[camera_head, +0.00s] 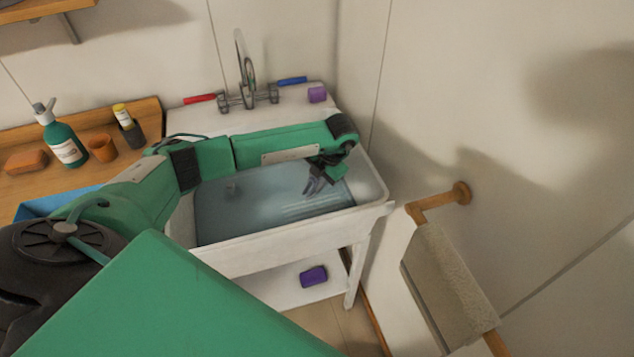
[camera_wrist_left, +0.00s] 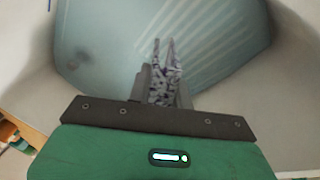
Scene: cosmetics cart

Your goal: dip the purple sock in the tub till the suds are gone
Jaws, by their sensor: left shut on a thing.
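The tub (camera_head: 231,258) is a white sink on legs, holding bluish water (camera_head: 230,215). It also shows in the wrist view (camera_wrist_left: 285,75), with pale stripes along its bottom. My left gripper (camera_head: 315,187) points down over the tub's right part. In the wrist view my left gripper (camera_wrist_left: 164,42) is shut on a speckled white and dark purple thing (camera_wrist_left: 160,88), which looks like the purple sock with suds on it. My right gripper is not in view.
A faucet (camera_head: 247,95) stands behind the tub, with a purple block (camera_head: 317,95) on the ledge. Another purple thing (camera_head: 313,276) lies on the shelf below. A pump bottle (camera_head: 64,140) and orange cup (camera_head: 102,148) stand at left. A towel (camera_head: 450,285) hangs at right.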

